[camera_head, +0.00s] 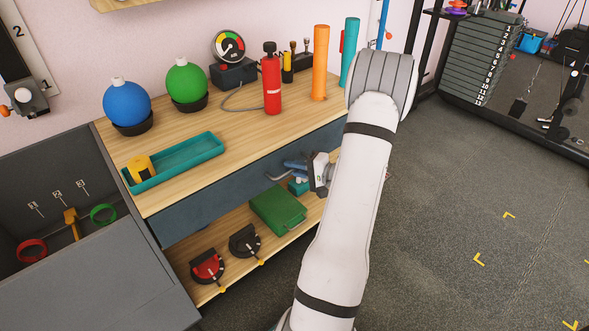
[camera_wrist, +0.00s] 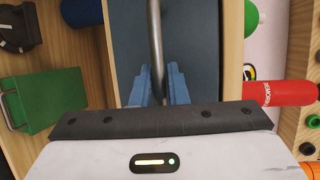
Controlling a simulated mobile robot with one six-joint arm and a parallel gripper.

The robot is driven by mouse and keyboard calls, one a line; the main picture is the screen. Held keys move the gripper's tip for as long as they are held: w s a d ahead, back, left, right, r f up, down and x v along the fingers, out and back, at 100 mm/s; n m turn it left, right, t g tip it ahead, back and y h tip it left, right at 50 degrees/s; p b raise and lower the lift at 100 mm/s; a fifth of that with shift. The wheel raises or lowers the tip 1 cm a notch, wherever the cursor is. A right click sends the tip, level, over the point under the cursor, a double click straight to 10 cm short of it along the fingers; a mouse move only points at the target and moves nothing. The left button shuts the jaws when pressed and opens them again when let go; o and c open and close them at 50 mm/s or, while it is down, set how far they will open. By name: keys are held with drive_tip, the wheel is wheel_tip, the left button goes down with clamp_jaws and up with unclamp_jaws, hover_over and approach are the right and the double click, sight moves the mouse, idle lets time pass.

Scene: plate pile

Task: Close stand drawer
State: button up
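The wooden stand (camera_head: 215,177) has a dark blue drawer (camera_head: 205,220) under its top. In the head view the drawer front sits close under the top's front edge. I cannot tell whether a small gap remains. My gripper (camera_head: 290,172) is at the drawer front, partly hidden by my white wrist. In the wrist view the blue fingers of my gripper (camera_wrist: 159,80) stand on either side of the drawer's metal handle (camera_wrist: 155,30), close to the bar. I cannot tell whether they press on it. The drawer front (camera_wrist: 195,40) lies just beyond.
On the stand top are a teal tray (camera_head: 190,160), a blue ball (camera_head: 126,102), a green ball (camera_head: 186,82) and a red extinguisher (camera_head: 271,80). The lower shelf holds a green case (camera_head: 278,212). A grey cabinet (camera_head: 90,270) adjoins at left. Floor at right is clear.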

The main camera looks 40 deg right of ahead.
drive_tip(key=p+v, duration=0.2)
drive_tip(key=v, duration=0.6)
drive_tip(key=shift+w, duration=0.1)
drive_tip(key=w+a+r+n+g+y+p, duration=0.1)
drive_tip(key=a+r+n+g+y+p, duration=0.4)
drive_tip(key=a+r+g+p, duration=1.25)
drive_tip(key=s+a+r+n+t+h+p, duration=0.1)
drive_tip(key=s+a+r+n+h+p, duration=0.2)
drive_tip(key=r, duration=0.7)
drive_tip(key=s+a+r+n+t+h+p, duration=0.2)
drive_tip(key=s+a+r+n+h+p, duration=0.1)
drive_tip(key=a+r+p, duration=0.4)
drive_tip(key=s+a+r+n+t+h+p, duration=0.2)
drive_tip(key=s+a+r+n+h+p, duration=0.1)
drive_tip(key=r, duration=1)
drive_tip(key=s+a+h+p, duration=0.1)
drive_tip(key=a+h+p, duration=0.1)
drive_tip(key=a, duration=0.1)
drive_tip(key=shift+r, duration=0.2)
